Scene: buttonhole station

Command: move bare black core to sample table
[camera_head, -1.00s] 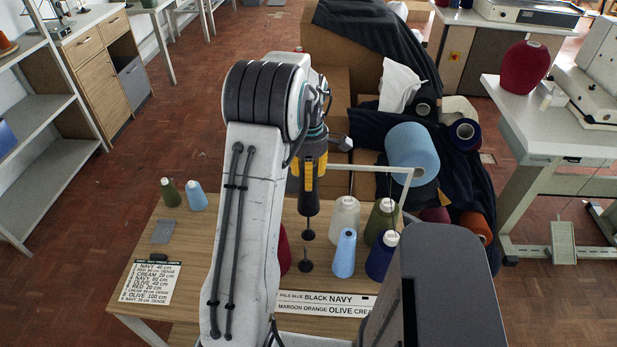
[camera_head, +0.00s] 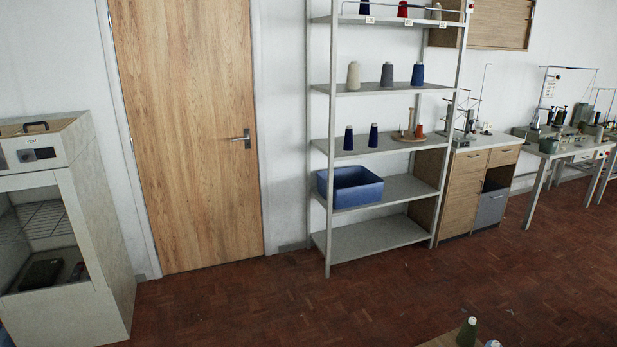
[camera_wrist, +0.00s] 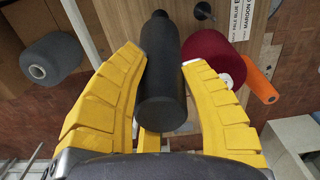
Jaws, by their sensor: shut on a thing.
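The bare black core (camera_wrist: 160,80), a dark plain cylinder, is between the yellow fingers of my gripper (camera_wrist: 163,58) in the wrist view. The fingers are closed on its two sides, and its near end points towards the camera. A wooden tabletop (camera_wrist: 123,22) with a lettered card (camera_wrist: 237,18) lies below and beyond it. My gripper and the core are out of the head view. I cannot identify the sample table in either view.
In the wrist view, a dark red cone (camera_wrist: 212,52) and an orange piece (camera_wrist: 262,84) are on the right, a grey cone (camera_wrist: 52,58) on the left. The head view shows a cabinet (camera_head: 60,230), door (camera_head: 190,130), shelves (camera_head: 375,235) and clear floor (camera_head: 270,310).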

